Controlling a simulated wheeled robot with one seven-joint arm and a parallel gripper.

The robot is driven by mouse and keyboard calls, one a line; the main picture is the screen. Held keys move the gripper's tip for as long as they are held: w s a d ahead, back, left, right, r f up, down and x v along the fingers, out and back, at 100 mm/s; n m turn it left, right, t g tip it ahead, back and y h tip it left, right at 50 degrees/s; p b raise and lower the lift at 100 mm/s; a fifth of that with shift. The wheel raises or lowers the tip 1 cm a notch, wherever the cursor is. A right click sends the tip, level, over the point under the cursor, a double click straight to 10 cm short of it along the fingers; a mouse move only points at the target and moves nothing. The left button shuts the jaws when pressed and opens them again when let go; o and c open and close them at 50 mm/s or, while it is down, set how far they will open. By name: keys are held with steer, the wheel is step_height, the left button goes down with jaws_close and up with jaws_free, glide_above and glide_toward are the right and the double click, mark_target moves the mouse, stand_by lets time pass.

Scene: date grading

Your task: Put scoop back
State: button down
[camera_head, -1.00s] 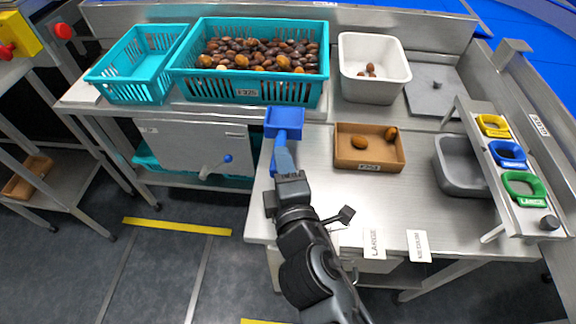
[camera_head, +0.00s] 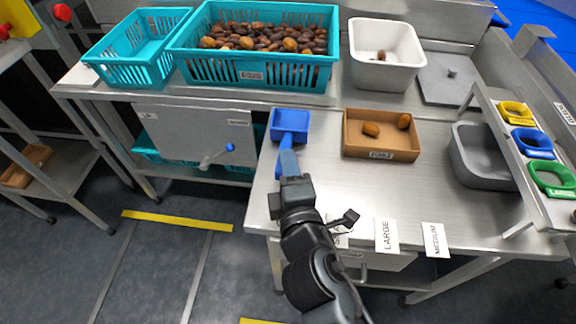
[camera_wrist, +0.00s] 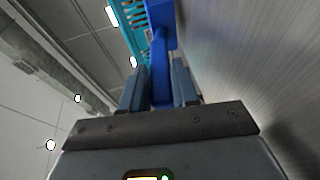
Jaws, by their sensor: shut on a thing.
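A blue scoop (camera_head: 289,124) with a square head and a straight handle is in my gripper (camera_head: 288,162). The gripper is shut on the handle, and the head points away from me toward the back of the table. In the wrist view the blue handle (camera_wrist: 161,75) runs between the two fingers of my gripper (camera_wrist: 160,88). The scoop is over the left edge area of the steel table (camera_head: 300,215). I cannot tell whether its head touches the table or hangs just above it.
A brown tray (camera_head: 381,155) with two dates lies right of the scoop. A teal crate of dates (camera_head: 253,72), an empty teal crate (camera_head: 125,70) and a white bin (camera_head: 385,75) stand behind. A grey tub (camera_head: 480,178) and a rack of coloured rings (camera_head: 532,142) are at right.

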steer(key=shift+f+b, duration=0.5)
steer(key=c, duration=0.8)
jaws_free()
